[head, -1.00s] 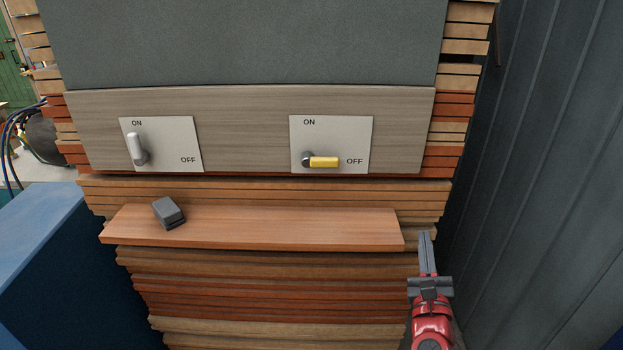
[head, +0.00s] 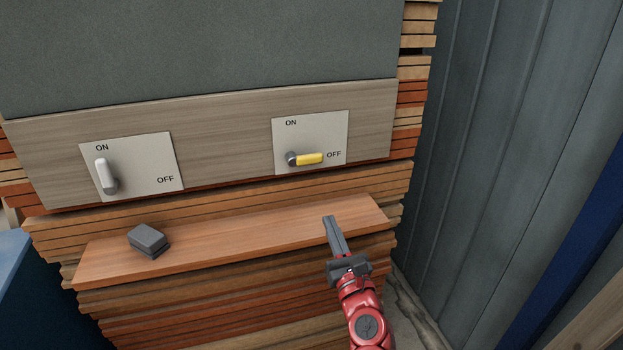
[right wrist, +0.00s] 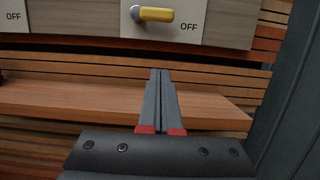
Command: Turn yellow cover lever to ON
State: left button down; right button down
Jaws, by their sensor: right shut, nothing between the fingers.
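The yellow cover lever (head: 309,159) sits on the right white plate (head: 284,135) and points right, level with the OFF label. It also shows at the top of the right wrist view (right wrist: 156,14), beside OFF. The left plate has a white lever (head: 102,175) pointing up toward ON. My right gripper (head: 329,220) is shut and empty. In the head view it is below the yellow lever, in front of the shelf's right part, apart from the lever. In the right wrist view its closed fingers (right wrist: 160,72) point up below the lever. My left gripper is not in view.
A wooden shelf (head: 220,240) juts out below the plates. A small dark grey block (head: 148,240) lies on its left part. A grey ribbed wall (head: 480,150) stands close on the right. A blue surface (head: 12,250) is at the lower left.

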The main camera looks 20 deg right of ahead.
aim_at(305, 158)
jog(key=x, duration=0.6)
jog(key=p+x, duration=0.1)
jog(key=x, duration=0.3)
jog(key=shift+a+r, duration=0.25)
jog(key=shift+a, duration=0.1)
notch_tip(305, 158, up, 4)
jog(key=p, duration=0.3)
jog(key=shift+f, duration=0.15)
jog(key=shift+f, duration=0.1)
jog(key=shift+d, duration=0.1)
